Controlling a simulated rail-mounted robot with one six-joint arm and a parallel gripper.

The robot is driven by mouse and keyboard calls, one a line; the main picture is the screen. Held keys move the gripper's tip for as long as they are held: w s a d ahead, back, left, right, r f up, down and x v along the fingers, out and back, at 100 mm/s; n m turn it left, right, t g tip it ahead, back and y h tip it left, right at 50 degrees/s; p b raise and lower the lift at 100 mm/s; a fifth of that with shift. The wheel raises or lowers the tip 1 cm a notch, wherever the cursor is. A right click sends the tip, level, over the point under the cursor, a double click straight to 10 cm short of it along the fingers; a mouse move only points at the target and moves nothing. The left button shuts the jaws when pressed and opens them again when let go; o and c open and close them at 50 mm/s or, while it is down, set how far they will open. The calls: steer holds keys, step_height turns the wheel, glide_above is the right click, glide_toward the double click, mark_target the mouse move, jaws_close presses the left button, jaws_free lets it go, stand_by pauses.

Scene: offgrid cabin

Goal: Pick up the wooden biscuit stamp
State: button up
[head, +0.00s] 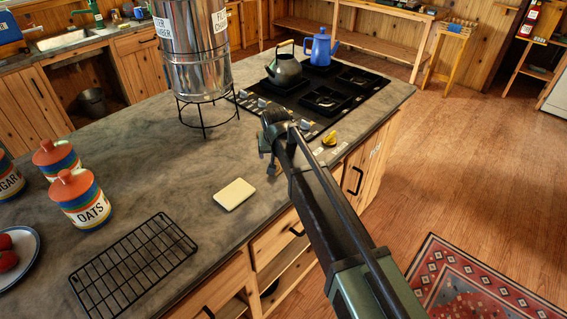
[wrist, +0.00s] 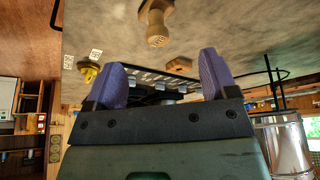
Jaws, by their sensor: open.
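The wooden biscuit stamp (wrist: 156,24) shows in the wrist view, at the top centre, as a pale turned wooden piece with a rounded end on the grey counter. My gripper (wrist: 163,62) has its two purple fingers spread wide, with nothing held between them. The stamp appears beyond the fingertips, roughly in line with the gap and apart from them. In the head view my gripper (head: 269,158) is low over the counter near the hob's front corner. I cannot make out the stamp there; my arm may cover it.
A small wooden hexagonal piece (wrist: 182,63) lies near the stamp. The hob (head: 325,98), a yellow item (head: 329,138) and the metal water filter (head: 195,55) on its stand are close by. A cream block (head: 234,194) and black wire rack (head: 134,262) lie nearer the front.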

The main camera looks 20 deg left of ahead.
steer(key=b+x, duration=0.8)
steer(key=x, duration=0.3)
steer(key=shift+w+b, duration=0.15)
steer(key=shift+b, duration=0.25)
steer(key=shift+r, duration=0.3)
steer(key=c, duration=0.7)
